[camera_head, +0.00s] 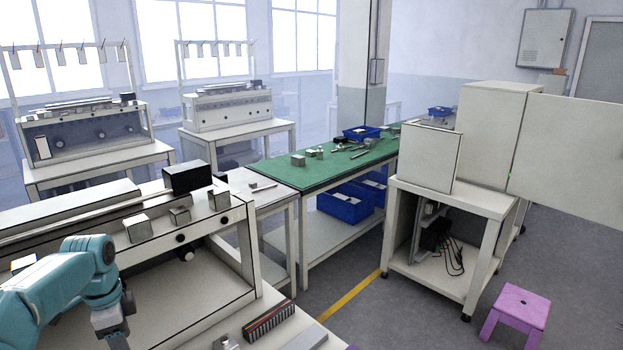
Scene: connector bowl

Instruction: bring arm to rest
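One teal arm of mine comes in from the lower left of the head view. It is bent at a joint, and its grey lower part points down and leaves the bottom edge. Its gripper is out of frame, so its state does not show. The other arm and its gripper are not in view. The arm hangs over the left part of the near white workbench (193,298). No connector or bowl can be made out.
On the near bench are a dark slotted block (269,320), a small metal block (226,342) and a grey flat piece (306,338). A green-topped table (284,172) stands behind. A purple stool (516,308) is at the right on open floor.

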